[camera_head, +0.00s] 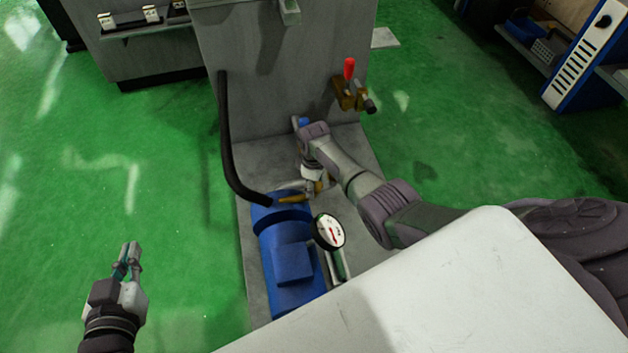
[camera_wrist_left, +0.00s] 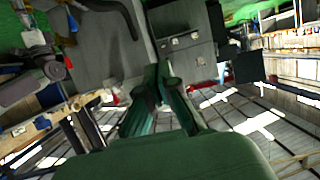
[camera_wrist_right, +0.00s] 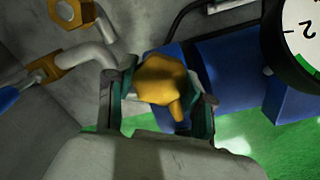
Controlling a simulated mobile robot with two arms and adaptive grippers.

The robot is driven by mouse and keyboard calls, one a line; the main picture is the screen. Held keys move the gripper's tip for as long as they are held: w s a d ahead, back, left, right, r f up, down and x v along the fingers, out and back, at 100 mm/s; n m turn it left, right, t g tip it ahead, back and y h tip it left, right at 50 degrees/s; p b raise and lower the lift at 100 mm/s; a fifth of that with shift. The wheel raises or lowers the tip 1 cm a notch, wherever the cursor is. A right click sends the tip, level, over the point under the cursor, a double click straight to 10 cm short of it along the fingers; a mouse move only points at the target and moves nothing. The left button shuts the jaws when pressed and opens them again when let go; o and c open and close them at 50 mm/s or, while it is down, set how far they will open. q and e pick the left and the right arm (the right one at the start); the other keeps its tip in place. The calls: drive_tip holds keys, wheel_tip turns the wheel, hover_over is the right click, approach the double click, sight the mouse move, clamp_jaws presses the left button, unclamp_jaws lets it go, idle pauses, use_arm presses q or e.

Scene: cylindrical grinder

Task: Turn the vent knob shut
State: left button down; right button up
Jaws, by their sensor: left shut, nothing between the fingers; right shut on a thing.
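The vent knob appears to be the brass-coloured knob (camera_wrist_right: 163,80) in the right wrist view, with a lever-like arm pointing down. My right gripper (camera_wrist_right: 160,98) is shut on it, one finger on each side. In the head view my right gripper (camera_head: 313,178) points down at brass fittings (camera_head: 291,198) above the blue pump (camera_head: 290,262); the knob is largely hidden there by the gripper. My left gripper (camera_head: 127,262) is shut and empty over the green floor at lower left. In the left wrist view its fingers (camera_wrist_left: 160,78) are together.
A round pressure gauge (camera_head: 329,231) stands close beside the pump and also shows in the right wrist view (camera_wrist_right: 304,38). A black hose (camera_head: 228,150) runs down to the pump. A red-handled valve (camera_head: 349,70) sits on the grey cabinet (camera_head: 280,60). Green floor is clear at left.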

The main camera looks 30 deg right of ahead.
drive_tip(key=m+p, duration=0.1)
drive_tip(key=m, duration=0.2)
drive_tip(key=shift+r, duration=0.15)
drive_tip(key=m+p, duration=0.1)
drive_tip(key=m, duration=0.4)
use_arm(q)
drive_tip(key=s+a+f+g+y, duration=0.2)
drive_tip(key=s+a+f+g, duration=0.2)
drive_tip(key=s+f+g, duration=0.4)
drive_tip(key=shift+s+a+f+n+p, duration=0.15)
drive_tip(key=shift+s+f+n+p, duration=0.2)
drive_tip(key=shift+s, duration=1.35)
use_arm(e)
drive_tip(key=shift+m, duration=1.5)
use_arm(q)
drive_tip(key=shift+s, duration=0.1)
use_arm(e)
drive_tip(key=o, duration=1.2)
drive_tip(key=shift+c, duration=0.2)
wheel_tip(320, 180, up, 12)
